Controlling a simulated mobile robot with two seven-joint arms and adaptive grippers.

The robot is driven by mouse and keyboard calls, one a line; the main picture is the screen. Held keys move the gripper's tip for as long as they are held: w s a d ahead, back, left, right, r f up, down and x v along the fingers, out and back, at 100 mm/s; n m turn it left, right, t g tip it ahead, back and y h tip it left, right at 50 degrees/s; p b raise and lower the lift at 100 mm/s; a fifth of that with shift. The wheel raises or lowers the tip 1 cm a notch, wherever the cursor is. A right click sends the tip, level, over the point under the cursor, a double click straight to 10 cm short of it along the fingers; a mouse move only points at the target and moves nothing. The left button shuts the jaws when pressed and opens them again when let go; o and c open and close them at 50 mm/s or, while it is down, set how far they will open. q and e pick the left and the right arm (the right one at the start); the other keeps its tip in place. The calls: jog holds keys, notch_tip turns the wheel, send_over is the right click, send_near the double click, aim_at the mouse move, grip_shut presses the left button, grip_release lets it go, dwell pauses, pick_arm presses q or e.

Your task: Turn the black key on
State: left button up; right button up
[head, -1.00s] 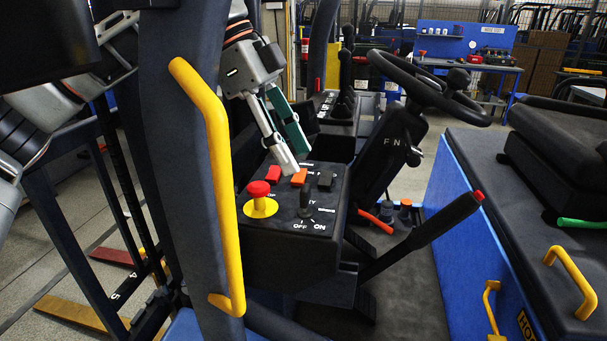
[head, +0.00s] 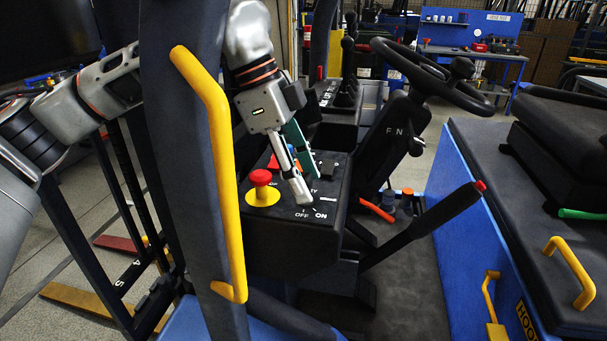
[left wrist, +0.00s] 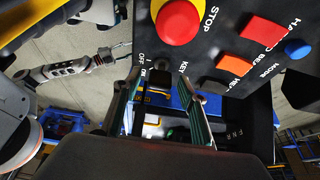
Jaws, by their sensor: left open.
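The black key is on the dark control panel (head: 255,222) above the OFF and ON labels. In the head view my left gripper (head: 306,189) covers it. In the left wrist view a dark piece that looks like the black key (left wrist: 160,79) shows between the two open fingers of my left gripper (left wrist: 163,98), beside the KEY, OFF and ON labels. I cannot tell whether the fingers touch it or which way it is turned. A grey arm with what looks like my right gripper (left wrist: 108,57) is at the left of the wrist view, small, away from the panel.
A red stop button (head: 261,178) on a yellow base stands left of the key. A red switch (left wrist: 264,31), an orange switch (left wrist: 234,65) and a blue button (left wrist: 297,48) are near. A yellow handrail (head: 222,165), steering wheel (head: 432,80) and black lever (head: 425,225) surround the panel.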

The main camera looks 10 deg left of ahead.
pick_arm(q)
jog(key=shift+c, duration=0.4)
jog(key=c, duration=1)
jog(key=shift+c, duration=0.2)
